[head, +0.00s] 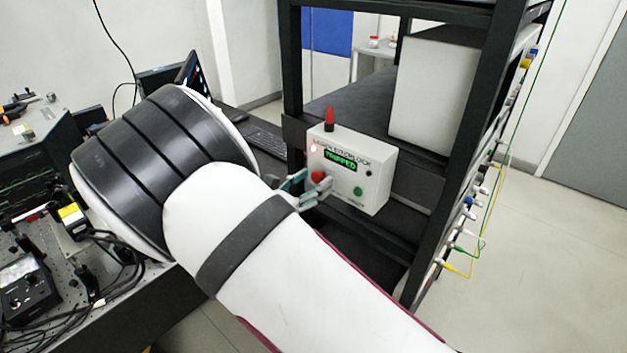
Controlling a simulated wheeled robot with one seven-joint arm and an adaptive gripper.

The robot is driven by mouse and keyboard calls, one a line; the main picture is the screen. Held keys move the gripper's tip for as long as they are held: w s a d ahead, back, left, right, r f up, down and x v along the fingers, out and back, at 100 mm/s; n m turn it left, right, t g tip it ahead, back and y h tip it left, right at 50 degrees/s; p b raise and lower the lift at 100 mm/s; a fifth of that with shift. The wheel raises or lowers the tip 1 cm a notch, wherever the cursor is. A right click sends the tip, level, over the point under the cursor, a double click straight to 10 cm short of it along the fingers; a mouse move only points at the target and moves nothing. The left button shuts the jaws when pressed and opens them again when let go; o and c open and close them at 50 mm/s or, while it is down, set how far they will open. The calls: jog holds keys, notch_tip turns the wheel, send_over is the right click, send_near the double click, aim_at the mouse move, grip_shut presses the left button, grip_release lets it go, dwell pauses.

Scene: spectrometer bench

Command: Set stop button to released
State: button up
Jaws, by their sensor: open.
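The stop button (318,176) is a red knob on the front of a white interlock box (371,189). The box's green display reads "TRIPPED". A green button (357,191) sits to the right of the red one. My gripper (316,191) is at the box front, just below the stop button, with its fingers apart. Whether a finger touches the button cannot be told. My white and black arm hides the rest of the gripper.
The box is mounted on a black rack frame (292,62), with a red lamp (329,119) on top. A keyboard (262,139) lies behind my arm. Equipment and cables crowd the optical bench (75,283) at left. Open floor (545,240) lies at right.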

jog(key=shift+w+d, duration=0.25)
jog(key=shift+w, duration=0.1)
grip_shut()
jog(key=shift+v, duration=1)
grip_release()
jog(key=v, duration=1.2)
